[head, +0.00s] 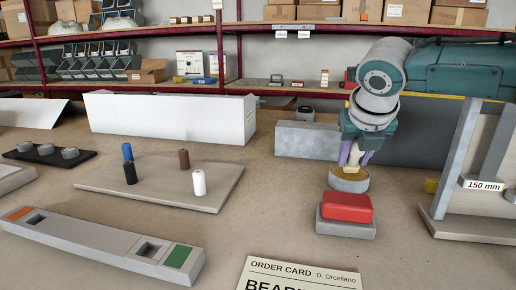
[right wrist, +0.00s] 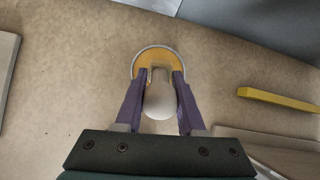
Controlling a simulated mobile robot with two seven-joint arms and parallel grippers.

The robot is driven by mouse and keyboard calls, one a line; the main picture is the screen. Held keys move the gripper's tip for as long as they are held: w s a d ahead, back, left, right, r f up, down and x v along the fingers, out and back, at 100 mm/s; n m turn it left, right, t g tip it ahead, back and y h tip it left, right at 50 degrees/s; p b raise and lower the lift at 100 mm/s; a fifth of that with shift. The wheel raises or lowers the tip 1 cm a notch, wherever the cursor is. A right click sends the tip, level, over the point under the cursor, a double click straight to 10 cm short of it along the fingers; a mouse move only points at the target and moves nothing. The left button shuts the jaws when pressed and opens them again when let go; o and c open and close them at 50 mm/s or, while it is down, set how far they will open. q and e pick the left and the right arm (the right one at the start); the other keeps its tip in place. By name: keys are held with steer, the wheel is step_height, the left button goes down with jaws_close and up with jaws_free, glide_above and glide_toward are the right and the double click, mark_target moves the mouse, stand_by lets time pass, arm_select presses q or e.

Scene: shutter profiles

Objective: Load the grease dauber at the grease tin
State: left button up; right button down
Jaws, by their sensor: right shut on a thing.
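The grease tin (head: 349,184) is a low round grey tin with yellow-orange grease inside. It stands on the bench right of centre, and it also shows in the right wrist view (right wrist: 138,62). My right gripper (head: 354,160) points down over the tin. Its purple fingers are shut on the grease dauber (right wrist: 161,100), which has a pale rounded handle. The dauber's lower end is over or in the grease; I cannot tell whether it touches. My left gripper is not in view.
A red block on a grey base (head: 346,208) is just in front of the tin. A board with several coloured pegs (head: 160,190) lies to the left. A grey stand marked 150 mm (head: 470,225) is on the right. An order card (head: 300,275) lies at the front.

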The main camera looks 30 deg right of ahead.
steer(key=shift+s+f+p, duration=0.1)
steer(key=shift+f+p, duration=0.05)
steer(key=shift+p, duration=0.15)
stand_by(0.6)
stand_by(0.4)
steer(key=shift+r+p, duration=0.75)
steer(key=shift+p, duration=0.2)
step_height(320, 180, up, 6)
steer(key=p, duration=0.7)
steer(key=shift+f, duration=0.1)
steer(key=shift+f, duration=0.1)
